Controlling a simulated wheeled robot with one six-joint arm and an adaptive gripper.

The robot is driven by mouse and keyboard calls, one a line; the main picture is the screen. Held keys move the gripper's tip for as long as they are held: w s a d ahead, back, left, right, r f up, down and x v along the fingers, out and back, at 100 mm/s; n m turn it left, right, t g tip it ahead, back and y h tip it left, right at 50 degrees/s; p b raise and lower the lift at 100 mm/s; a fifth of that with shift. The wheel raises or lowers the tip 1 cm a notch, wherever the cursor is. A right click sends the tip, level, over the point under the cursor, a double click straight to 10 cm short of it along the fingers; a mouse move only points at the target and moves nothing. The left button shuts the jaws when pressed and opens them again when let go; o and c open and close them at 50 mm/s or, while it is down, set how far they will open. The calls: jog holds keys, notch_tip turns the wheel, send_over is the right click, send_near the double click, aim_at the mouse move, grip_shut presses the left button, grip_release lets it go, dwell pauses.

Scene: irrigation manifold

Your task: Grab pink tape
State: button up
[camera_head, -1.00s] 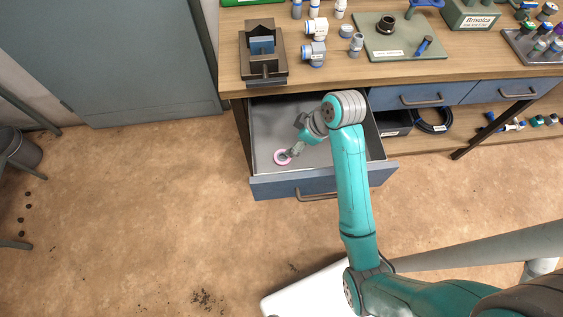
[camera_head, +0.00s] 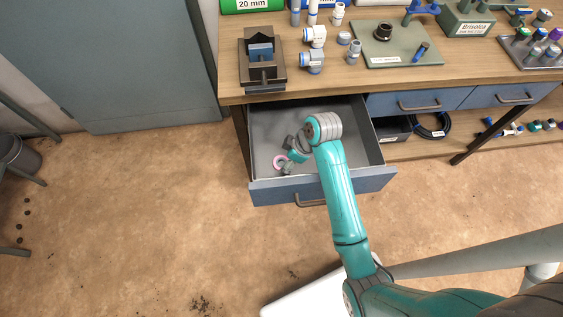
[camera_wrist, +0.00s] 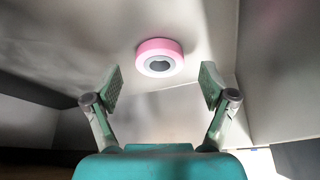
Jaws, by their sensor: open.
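The pink tape (camera_wrist: 159,57) is a small pink roll with a pale inner ring and a dark centre. It lies on the floor of the open drawer (camera_head: 350,155), and in the head view the tape (camera_head: 279,161) shows near the drawer's front left. My gripper (camera_wrist: 158,88) is open and empty in the wrist view, with the tape ahead of it, roughly centred between the fingers and beyond their tips. In the head view my gripper (camera_head: 286,168) is inside the drawer area, close beside the tape, and looks small there.
The drawer's blue front (camera_head: 270,193) and its side walls bound the space around my gripper. The wooden worktop (camera_head: 350,78) above holds a dark clamp-like fixture (camera_head: 263,60) and several fittings. A dark tray (camera_head: 393,129) and a coiled black hose (camera_head: 432,124) sit to the right.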

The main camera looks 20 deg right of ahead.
jog(key=shift+x, duration=0.85)
jog(key=c, duration=0.9)
